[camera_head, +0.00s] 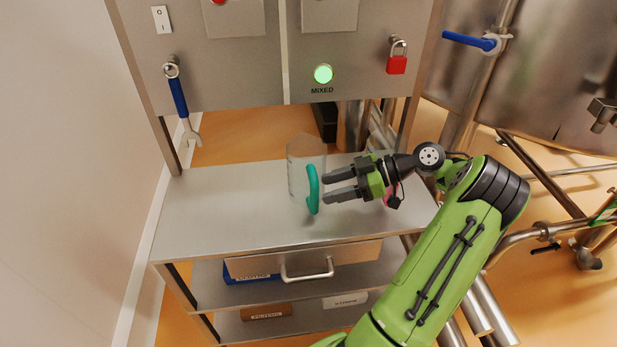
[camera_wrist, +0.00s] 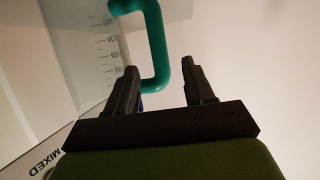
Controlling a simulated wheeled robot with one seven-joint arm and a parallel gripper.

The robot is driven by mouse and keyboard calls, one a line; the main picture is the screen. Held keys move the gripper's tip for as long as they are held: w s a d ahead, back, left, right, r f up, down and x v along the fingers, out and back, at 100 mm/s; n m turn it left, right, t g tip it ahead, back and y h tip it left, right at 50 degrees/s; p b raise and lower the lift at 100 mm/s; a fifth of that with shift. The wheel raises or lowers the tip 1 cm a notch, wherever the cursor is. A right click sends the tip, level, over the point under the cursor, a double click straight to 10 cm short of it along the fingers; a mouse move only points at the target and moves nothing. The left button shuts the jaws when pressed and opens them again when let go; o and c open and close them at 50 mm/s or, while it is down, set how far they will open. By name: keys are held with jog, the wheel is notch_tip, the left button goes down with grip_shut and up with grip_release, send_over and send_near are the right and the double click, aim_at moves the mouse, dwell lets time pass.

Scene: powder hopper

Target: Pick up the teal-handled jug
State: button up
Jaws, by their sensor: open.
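The jug (camera_head: 300,165) is clear with a teal handle (camera_head: 313,189) on its right side. It stands upright on the steel table top (camera_head: 215,205). My gripper (camera_head: 325,187) is open and comes from the right, its two fingertips close to the handle. In the wrist view the teal handle (camera_wrist: 160,60) reaches down between the open fingers of my gripper (camera_wrist: 160,80), and the jug's clear wall (camera_wrist: 85,35) with scale marks is at the left. I cannot tell whether a finger touches the handle.
A steel panel with a green MIXED lamp (camera_head: 323,74) rises behind the table. A blue-handled wrench (camera_head: 179,98) and a red padlock (camera_head: 396,65) hang on it. A pink object (camera_head: 390,195) is partly hidden behind my gripper. The table's left side is clear; a drawer (camera_head: 305,262) is below.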

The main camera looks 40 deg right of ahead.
jog(key=x, duration=0.2)
jog(key=b+x, duration=0.1)
jog(key=x, duration=0.1)
jog(key=b+x, duration=0.1)
jog(key=x, duration=0.1)
jog(key=shift+s+f, duration=0.1)
jog(key=shift+f, duration=0.15)
jog(key=shift+w+a, duration=0.25)
jog(key=shift+w, duration=0.05)
grip_shut()
